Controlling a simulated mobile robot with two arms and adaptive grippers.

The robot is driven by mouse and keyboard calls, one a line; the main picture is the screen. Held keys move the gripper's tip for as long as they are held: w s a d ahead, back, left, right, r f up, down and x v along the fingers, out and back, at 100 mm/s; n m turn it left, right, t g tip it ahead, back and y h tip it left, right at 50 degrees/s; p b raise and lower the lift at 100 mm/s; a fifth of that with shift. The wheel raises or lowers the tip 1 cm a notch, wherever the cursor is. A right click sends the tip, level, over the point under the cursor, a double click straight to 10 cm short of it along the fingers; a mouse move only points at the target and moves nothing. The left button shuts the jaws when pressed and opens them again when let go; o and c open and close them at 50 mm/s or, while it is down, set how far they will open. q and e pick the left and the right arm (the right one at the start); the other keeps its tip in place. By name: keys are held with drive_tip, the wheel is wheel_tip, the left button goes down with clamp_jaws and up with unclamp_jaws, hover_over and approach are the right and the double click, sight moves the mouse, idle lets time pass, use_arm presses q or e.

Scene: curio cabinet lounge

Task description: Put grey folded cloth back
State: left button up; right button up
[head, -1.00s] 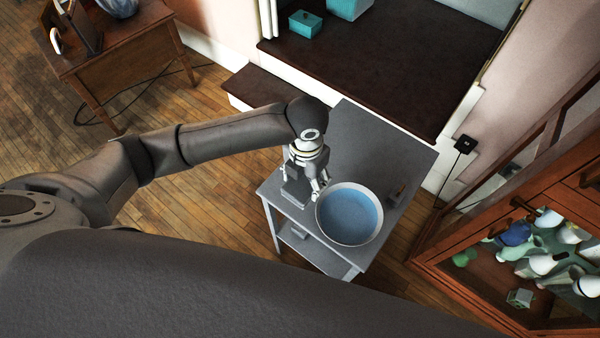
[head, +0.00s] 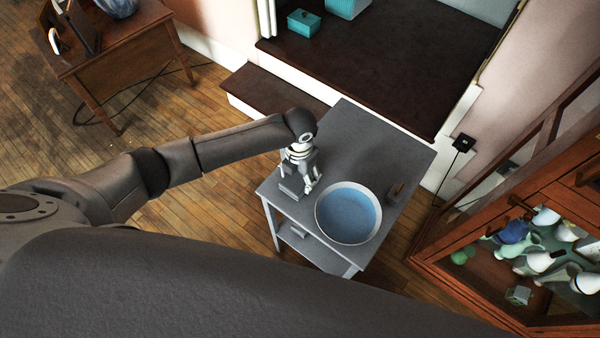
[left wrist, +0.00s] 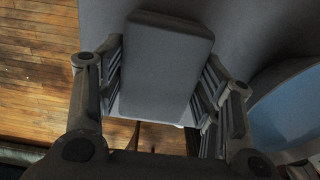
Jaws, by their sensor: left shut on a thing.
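The grey folded cloth (head: 291,189) is a flat grey block at the left edge of the small grey table (head: 365,140). In the left wrist view the cloth (left wrist: 166,60) lies between the two fingers. My left gripper (head: 300,180) is shut on it, just left of the basin. I cannot tell whether the cloth touches the tabletop or hangs slightly above it. My right gripper is not in view.
A white-rimmed basin of blue water (head: 348,213) stands close right of the gripper. A small brown object (head: 396,191) lies beyond it. A wooden glass-fronted cabinet (head: 440,265) stands at the right. The table's far part is clear.

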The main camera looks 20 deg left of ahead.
sight(300, 176)
use_arm(q)
drive_tip(key=shift+f, duration=0.15)
drive_tip(key=o, duration=1.3)
drive_tip(key=shift+o, duration=0.2)
wheel_tip(300, 176, up, 12)
drive_tip(key=shift+r+b, duration=0.2)
drive_tip(key=shift+b, duration=0.15)
